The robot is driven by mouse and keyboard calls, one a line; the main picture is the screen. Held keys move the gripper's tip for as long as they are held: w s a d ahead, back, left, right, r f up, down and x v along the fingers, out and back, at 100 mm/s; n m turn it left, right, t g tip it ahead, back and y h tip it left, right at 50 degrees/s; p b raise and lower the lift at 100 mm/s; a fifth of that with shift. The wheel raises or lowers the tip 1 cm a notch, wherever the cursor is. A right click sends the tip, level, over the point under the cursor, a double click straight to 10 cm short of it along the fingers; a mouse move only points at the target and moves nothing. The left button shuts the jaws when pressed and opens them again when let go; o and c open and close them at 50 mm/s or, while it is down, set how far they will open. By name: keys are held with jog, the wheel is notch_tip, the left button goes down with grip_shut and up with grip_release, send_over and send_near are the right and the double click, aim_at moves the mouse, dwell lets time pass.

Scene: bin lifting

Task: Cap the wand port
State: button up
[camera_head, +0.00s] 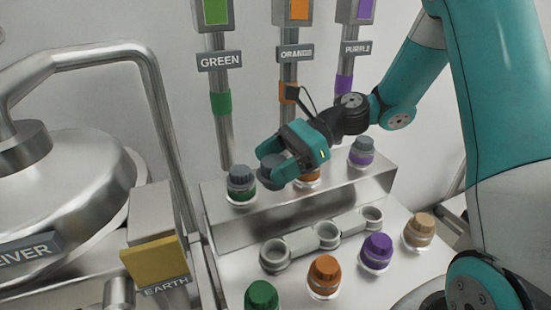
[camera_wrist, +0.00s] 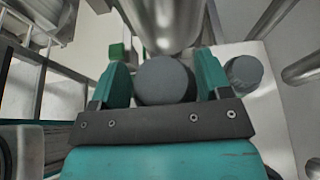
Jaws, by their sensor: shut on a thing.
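My gripper (camera_head: 270,165) is above the metal step, just right of the green-banded port. It is shut on a grey round cap (camera_head: 271,174), which also shows between the fingers in the wrist view (camera_wrist: 165,80). The green-banded port (camera_head: 241,195) has a grey top. An orange-banded port (camera_head: 308,180) is partly hidden behind my gripper. A purple-banded port (camera_head: 361,157) with a grey top stands at the right end of the step. In front lie green (camera_head: 262,296), orange (camera_head: 324,273), purple (camera_head: 376,250) and tan (camera_head: 419,228) capped pieces.
Three empty metal rings (camera_head: 327,236) joined in a row sit before the step. Posts labelled GREEN (camera_head: 220,61), ORANGE (camera_head: 294,53) and PURPLE (camera_head: 357,48) rise behind. A metal vessel (camera_head: 65,190) and pipe stand left. Another grey disc (camera_wrist: 243,73) is right of the gripper in the wrist view.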

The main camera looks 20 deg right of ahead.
jog(key=shift+r+p, duration=1.5)
jog(key=shift+p, duration=0.4)
